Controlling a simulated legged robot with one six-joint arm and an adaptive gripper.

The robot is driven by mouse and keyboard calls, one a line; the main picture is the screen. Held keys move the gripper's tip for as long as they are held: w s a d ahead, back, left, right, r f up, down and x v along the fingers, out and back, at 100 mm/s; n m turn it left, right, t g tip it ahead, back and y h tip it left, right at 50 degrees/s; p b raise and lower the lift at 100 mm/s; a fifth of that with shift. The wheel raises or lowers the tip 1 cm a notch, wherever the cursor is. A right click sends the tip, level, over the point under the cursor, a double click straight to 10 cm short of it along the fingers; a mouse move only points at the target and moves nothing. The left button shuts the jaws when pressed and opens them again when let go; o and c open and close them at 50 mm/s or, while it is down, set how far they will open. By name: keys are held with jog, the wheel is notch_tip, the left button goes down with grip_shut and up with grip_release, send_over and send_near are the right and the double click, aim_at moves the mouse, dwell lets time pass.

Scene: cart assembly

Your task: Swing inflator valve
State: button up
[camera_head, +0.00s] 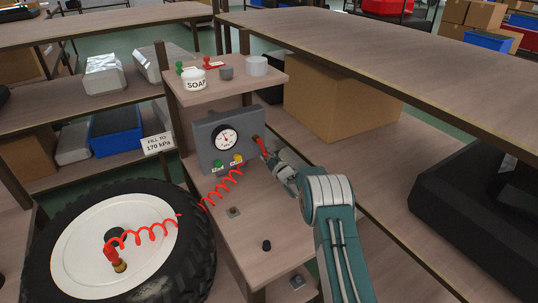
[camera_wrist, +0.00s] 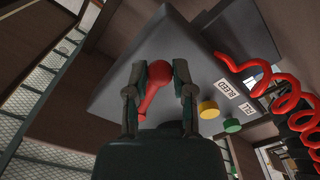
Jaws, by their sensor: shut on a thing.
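The inflator is a grey box (camera_head: 207,131) with a round dial gauge (camera_head: 225,138) and a green and a yellow button on its lower front. A red valve lever (camera_head: 262,147) sits on its right side by a brass fitting. In the wrist view the red lever (camera_wrist: 158,74) has a round head and a narrower handle. My gripper (camera_wrist: 158,88) has one finger on each side of the lever and is shut on it. In the head view my gripper (camera_head: 270,160) reaches the box's right side from the lower right. The fingertips are small there and partly hidden.
A red coiled hose (camera_head: 222,188) runs from the box to a brass fitting on the tyre (camera_head: 40,285). A sign (camera_head: 157,144) reads "FILL TO 170 kPa". A shelf (camera_head: 238,88) above holds a SOAP tub (camera_head: 194,83).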

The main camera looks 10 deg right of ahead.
jog(key=shift+a, duration=0.1)
jog(key=shift+s+a+f, duration=0.15)
jog(key=shift+s+a, duration=0.05)
jog(key=shift+a, duration=0.25)
jog(key=shift+s+a+f, duration=0.1)
jog(key=shift+s+a, duration=0.1)
jog(key=shift+a, duration=0.25)
jog(key=o, duration=0.9)
jog(key=shift+o, duration=0.2)
jog(key=shift+s, duration=0.15)
